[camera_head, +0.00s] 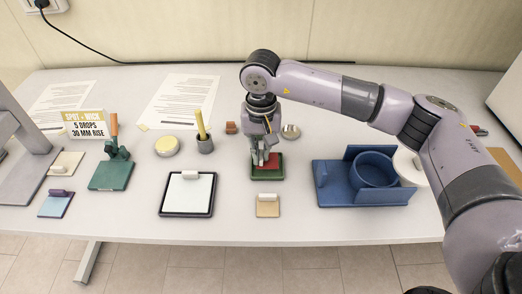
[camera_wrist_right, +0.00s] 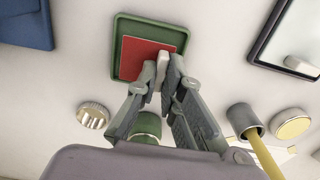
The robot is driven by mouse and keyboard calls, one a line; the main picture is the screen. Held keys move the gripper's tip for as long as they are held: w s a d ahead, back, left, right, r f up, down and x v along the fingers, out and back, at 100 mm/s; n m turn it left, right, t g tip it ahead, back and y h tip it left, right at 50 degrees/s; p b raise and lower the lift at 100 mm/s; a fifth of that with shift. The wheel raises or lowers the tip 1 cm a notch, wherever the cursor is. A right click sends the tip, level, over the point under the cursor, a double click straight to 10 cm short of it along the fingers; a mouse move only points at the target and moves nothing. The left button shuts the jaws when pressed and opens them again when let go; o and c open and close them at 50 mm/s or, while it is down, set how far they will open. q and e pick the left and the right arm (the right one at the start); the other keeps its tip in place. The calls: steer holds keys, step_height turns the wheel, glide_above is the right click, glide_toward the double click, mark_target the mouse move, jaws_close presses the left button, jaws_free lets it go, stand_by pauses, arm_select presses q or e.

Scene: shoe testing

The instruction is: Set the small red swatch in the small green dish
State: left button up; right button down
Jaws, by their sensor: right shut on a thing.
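The small red swatch (camera_wrist_right: 146,60) is a flat square with a pale grip tab (camera_wrist_right: 162,66). In the wrist view it lies within the rim of the small green dish (camera_wrist_right: 121,30), a shallow square tray. The swatch (camera_head: 271,160) also shows over the dish (camera_head: 267,178) in the head view, partly hidden by my gripper. I cannot tell whether it rests on the dish's floor or hangs just above it. My right gripper (camera_head: 262,162) points down over the dish, its fingers shut on the swatch's tab. My left gripper is not in view.
A blue holder (camera_head: 334,186) stands right of the dish. A beige swatch (camera_head: 268,209) lies in front of it, and a black-rimmed white tray (camera_head: 187,213) is at left. A cup with a yellow stick (camera_head: 205,145) and a round metal piece (camera_head: 291,132) stand behind.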

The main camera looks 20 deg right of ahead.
mark_target(261, 154)
steer(key=shift+b, duration=0.4)
steer(key=shift+f+b, duration=1.1)
steer(key=c, duration=1.6)
jaws_free()
steer(key=shift+c, duration=0.2)
steer(key=shift+r, duration=0.3)
step_height(261, 154, up, 12)
steer(key=shift+f, duration=0.25)
steer(key=shift+r, duration=0.1)
